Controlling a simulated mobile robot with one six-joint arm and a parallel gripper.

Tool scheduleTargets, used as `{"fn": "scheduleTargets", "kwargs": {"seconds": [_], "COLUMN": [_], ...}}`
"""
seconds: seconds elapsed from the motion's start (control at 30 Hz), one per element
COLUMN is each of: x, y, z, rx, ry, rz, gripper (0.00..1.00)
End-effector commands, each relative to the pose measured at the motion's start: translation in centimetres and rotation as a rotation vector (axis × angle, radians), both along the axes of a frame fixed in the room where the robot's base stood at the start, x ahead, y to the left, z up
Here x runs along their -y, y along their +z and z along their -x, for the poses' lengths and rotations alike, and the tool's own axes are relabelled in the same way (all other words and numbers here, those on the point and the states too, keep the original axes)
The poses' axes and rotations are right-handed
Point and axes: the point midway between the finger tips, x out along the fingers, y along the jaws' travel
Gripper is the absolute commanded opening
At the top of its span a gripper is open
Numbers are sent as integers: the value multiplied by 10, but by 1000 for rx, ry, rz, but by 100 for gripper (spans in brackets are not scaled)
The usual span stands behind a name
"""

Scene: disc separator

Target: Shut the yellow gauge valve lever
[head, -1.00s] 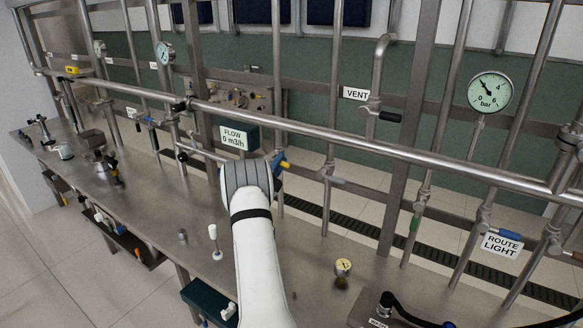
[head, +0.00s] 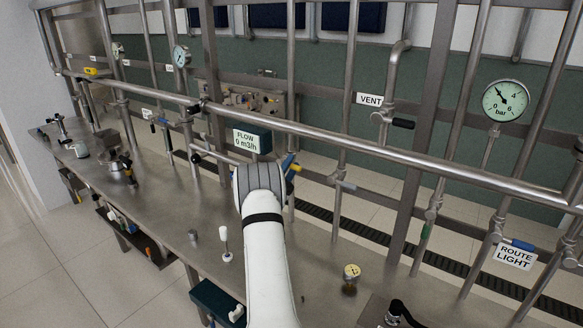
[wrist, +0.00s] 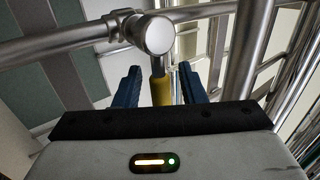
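The yellow lever (wrist: 161,91) shows in the wrist view, hanging below a round metal valve end (wrist: 153,34) on a pipe. My gripper (wrist: 160,86) has its two blue fingers on either side of the lever. The fingers are apart, with a gap to the left of the lever; the lever is nearer the right finger, and I cannot tell if they touch. In the head view, a bit of yellow (head: 291,174) and a blue fingertip (head: 288,161) show just past my wrist, which hides most of the gripper.
A long steel rail (head: 330,137) crosses in front of the upright pipes. The flow display (head: 252,139) is just behind my wrist. A pressure gauge (head: 505,101) is at right, with a blue-handled valve (head: 519,244) below. A steel bench (head: 170,205) with small parts runs along the left.

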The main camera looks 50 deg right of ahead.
Motion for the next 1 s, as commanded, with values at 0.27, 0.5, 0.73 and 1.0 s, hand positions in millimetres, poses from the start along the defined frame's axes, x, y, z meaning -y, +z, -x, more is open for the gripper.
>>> {"fn": "scheduleTargets", "kwargs": {"seconds": [0.27, 0.5, 0.73, 1.0], "x": [-9, -43, -62, -64], "y": [-8, -32, -43, -43], "z": [1, 5, 7, 8], "rx": [1, -1, 1, 1], "ry": [-1, 0, -1, -2], "rz": [0, -1, 0, 0], "gripper": [37, 37, 37, 37]}}
